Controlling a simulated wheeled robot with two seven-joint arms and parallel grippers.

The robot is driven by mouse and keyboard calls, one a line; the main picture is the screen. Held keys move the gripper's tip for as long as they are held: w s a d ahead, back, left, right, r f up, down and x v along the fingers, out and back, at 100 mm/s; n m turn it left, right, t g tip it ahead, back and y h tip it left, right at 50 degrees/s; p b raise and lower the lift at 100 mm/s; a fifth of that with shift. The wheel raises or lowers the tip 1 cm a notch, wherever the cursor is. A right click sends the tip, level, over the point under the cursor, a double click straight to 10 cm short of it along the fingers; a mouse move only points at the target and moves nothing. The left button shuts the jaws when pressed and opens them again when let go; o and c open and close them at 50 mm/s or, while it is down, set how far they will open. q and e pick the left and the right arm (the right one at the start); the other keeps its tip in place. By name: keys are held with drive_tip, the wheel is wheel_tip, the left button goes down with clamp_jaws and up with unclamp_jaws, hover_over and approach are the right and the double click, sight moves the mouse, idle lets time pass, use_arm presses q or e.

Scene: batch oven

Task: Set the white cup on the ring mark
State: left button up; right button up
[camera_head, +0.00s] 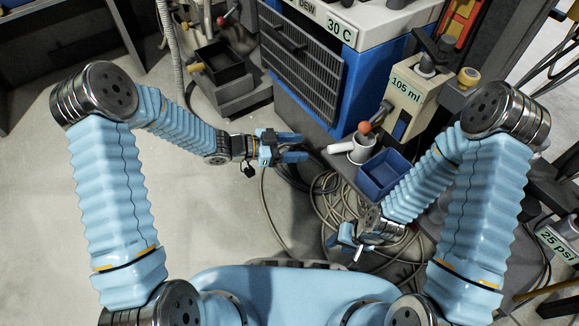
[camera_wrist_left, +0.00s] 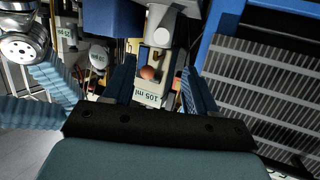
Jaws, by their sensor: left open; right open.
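The white cup (camera_head: 363,151) stands in front of the dispenser labelled 105 ml (camera_head: 405,88), its handle toward the left. A white shape at the top of the left wrist view looks like the same cup (camera_wrist_left: 165,20). My left gripper (camera_head: 294,147) is open and empty, left of the cup with a gap between them. Its two fingers also show apart in the left wrist view (camera_wrist_left: 160,88). My right gripper (camera_head: 350,245) is open and empty, lower down, above the coiled hoses. I cannot make out the ring mark in either view.
A blue bin (camera_head: 383,174) sits close beside the cup. A red-knobbed lever (camera_head: 366,127) juts out just above the cup. The blue oven (camera_head: 320,75) with a dark grille is behind. Coiled hoses (camera_head: 335,205) lie on the floor. Open floor is at the left.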

use_arm(q)
wheel_tip(320, 180, down, 7)
drive_tip(key=s+a+n+t+y, duration=0.1)
drive_tip(key=a+n+t+y, duration=0.2)
drive_tip(key=n, duration=0.4)
drive_tip(key=s+a+f+n+g+y, duration=0.2)
drive_tip(key=s+f+n, duration=0.1)
drive_tip(key=s, duration=0.3)
drive_tip(key=s+a+f+n+g+y, duration=0.2)
drive_tip(key=s+a+f+n+y, duration=0.1)
drive_tip(key=s, duration=0.3)
drive_tip(key=s+a+f+n+g+y, duration=0.2)
drive_tip(key=s+f+n, duration=0.1)
drive_tip(key=s+f, duration=0.2)
drive_tip(key=shift+s+a+n+y, duration=0.3)
drive_tip(key=shift+s+n, duration=0.1)
drive_tip(key=shift+s, duration=0.6)
